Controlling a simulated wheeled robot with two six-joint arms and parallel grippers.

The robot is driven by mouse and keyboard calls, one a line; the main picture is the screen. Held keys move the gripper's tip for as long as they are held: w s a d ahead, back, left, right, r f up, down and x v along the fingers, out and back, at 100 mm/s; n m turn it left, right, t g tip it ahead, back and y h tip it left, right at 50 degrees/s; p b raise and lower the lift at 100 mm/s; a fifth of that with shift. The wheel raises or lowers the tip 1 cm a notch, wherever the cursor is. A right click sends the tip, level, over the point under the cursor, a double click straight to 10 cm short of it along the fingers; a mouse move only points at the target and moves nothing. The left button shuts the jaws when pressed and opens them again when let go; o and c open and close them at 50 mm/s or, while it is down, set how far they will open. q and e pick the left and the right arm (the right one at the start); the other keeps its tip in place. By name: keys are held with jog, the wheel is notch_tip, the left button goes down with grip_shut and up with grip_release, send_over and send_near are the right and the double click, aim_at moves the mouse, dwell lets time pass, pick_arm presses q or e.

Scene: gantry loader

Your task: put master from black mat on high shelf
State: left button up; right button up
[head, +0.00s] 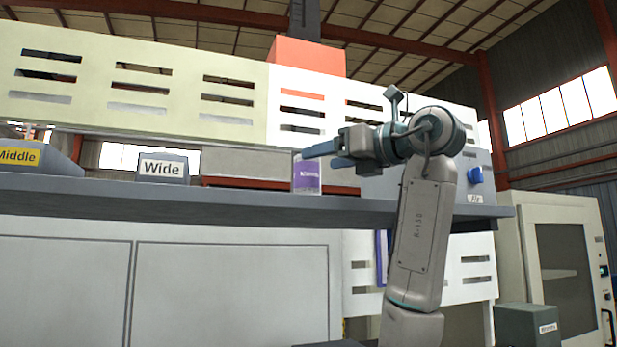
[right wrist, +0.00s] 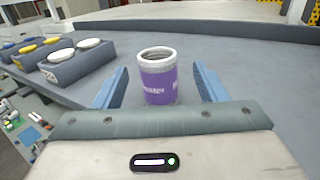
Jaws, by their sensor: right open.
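The master (head: 306,175) is a can with a purple label and a pale rim. It stands upright on the high shelf (head: 250,208), near its front edge. My right gripper (head: 326,155) is at the can, its fingers pointing left in the head view. In the right wrist view the master (right wrist: 158,80) stands between the two open fingers of the right gripper (right wrist: 160,72), with a gap on each side. The shelf surface (right wrist: 255,80) shows around it. My left gripper is not in view. I cannot make out a black mat.
Grey boxes labelled Wide (head: 162,170) and Middle (head: 35,162) stand left on the shelf. The right wrist view shows boxes with white, yellow and blue round tops (right wrist: 75,55). A slotted panel (head: 190,80) rises behind. A windowed cabinet (head: 520,240) stands right.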

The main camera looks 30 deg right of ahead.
jog(key=b+v, duration=0.1)
jog(key=v, duration=0.4)
jog(key=shift+s+b, duration=0.1)
jog(key=shift+b, duration=0.2)
